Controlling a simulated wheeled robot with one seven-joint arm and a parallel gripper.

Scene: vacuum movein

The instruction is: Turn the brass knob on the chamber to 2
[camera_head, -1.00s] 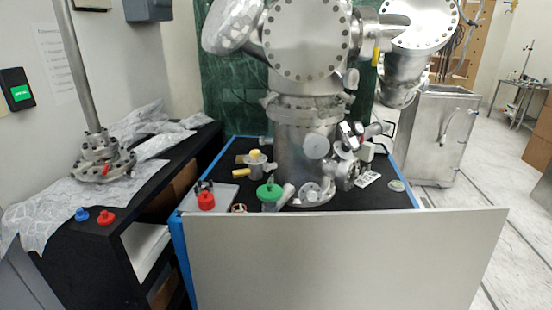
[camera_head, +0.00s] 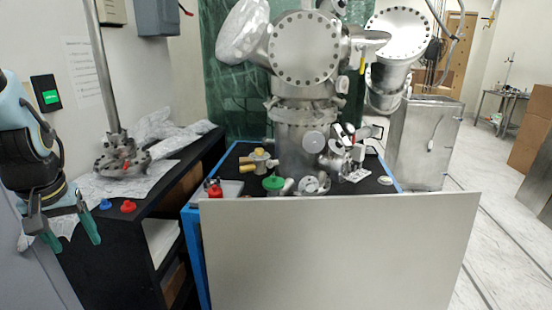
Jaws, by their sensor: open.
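The steel vacuum chamber (camera_head: 303,130) stands on the dark table at the centre. A small fitting with a yellow top (camera_head: 258,153) and yellow side handle sits at its lower left. I cannot tell whether this is the brass knob, and no number marks are readable. My gripper (camera_head: 72,240) is at the far left, fingers pointing down and apart, with nothing between them. It is well to the left of the chamber, in front of the black bench.
A white panel (camera_head: 340,255) stands across the front of the chamber table and hides its near edge. A green knob (camera_head: 273,183) and red knob (camera_head: 215,190) are near the chamber base. A black bench (camera_head: 120,225) holds blue and red caps and a flanged post.

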